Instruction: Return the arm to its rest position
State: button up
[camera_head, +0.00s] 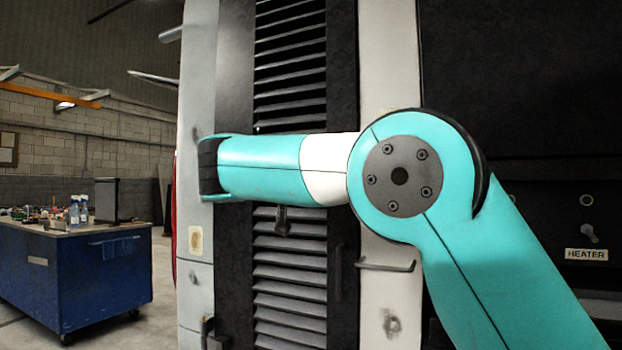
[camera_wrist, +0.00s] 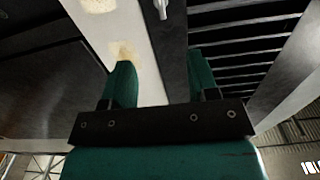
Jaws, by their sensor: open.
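My arm, teal and white, stretches across the right half of the head view, with its elbow joint in front of the coach. The forearm reaches left to a dark wrist end, and the gripper itself is hidden in that view. In the wrist view my gripper (camera_wrist: 160,88) is open, its two teal fingers apart with nothing between them. Beyond the fingers are a pale panel strip and dark slats of the coach. I cannot tell how far the fingertips are from that surface.
The coach's louvred grille (camera_head: 290,270) stands behind the arm. A black handle (camera_head: 386,265) and a switch panel with a HEATER label (camera_head: 586,254) are on the coach. A blue workbench (camera_head: 75,275) with bottles and small items stands at the left, with open floor between.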

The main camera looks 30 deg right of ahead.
jog(key=shift+w, duration=0.1)
dwell(0.3)
jog(key=s+a+f+n+g+y+p, duration=0.1)
jog(key=s+a+f+n+y+p, duration=0.6)
jog(key=f+n+y, duration=0.4)
jog(key=s+a+f+n+g+y+p, duration=0.1)
jog(key=s+a+f+n+g+y, duration=0.1)
jog(key=s, duration=0.7)
jog(key=s+a+f+n+g+y+p, duration=0.2)
jog(key=s+a+f+g+y, duration=0.1)
jog(key=s, duration=0.7)
jog(key=s+a+f+n+g+y+p, duration=0.1)
jog(key=s+a+g, duration=0.3)
jog(key=s, duration=0.5)
jog(key=shift+s+f+n+g+y+p, duration=0.45)
jog(key=shift+f+n+y, duration=0.25)
jog(key=shift+n, duration=0.2)
jog(key=shift+w+r, duration=0.1)
jog(key=shift+w, duration=0.05)
